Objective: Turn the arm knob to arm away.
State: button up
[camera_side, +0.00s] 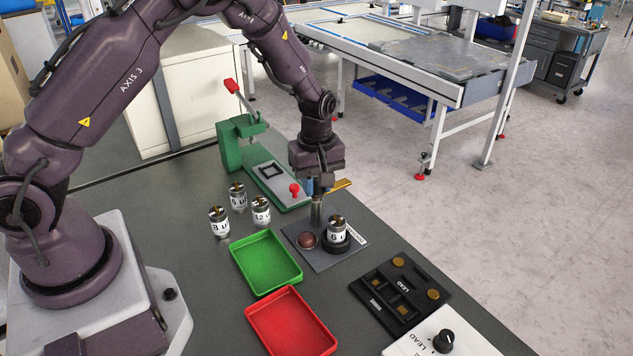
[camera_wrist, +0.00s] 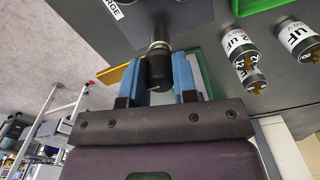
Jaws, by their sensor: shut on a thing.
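In the side view the dark plate (camera_side: 318,262) carries an upright metal post (camera_side: 316,214). Beside the post, a capacitor (camera_side: 337,231) stands upright in a black ring, with a dark red dome (camera_side: 306,240) to its left. My gripper (camera_side: 318,187) is at the top of the post. A yellow arm (camera_side: 341,184) sticks out there to the right. In the wrist view my gripper (camera_wrist: 158,80) has its blue fingers on either side of the black knob (camera_wrist: 160,72) and is shut on it. The yellow arm (camera_wrist: 112,74) extends left behind one finger; its joint is hidden.
Several loose capacitors (camera_side: 219,222) stand left of the plate. A green press (camera_side: 232,148) with a red lever is behind. A green tray (camera_side: 267,284) and a red tray (camera_side: 318,347) lie in front; a black LEAD fixture (camera_side: 418,318) and white knob box (camera_side: 400,348) are front right.

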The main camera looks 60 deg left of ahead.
dwell(0.3)
jog(key=o, duration=0.9)
notch_tip(320, 180, up, 13)
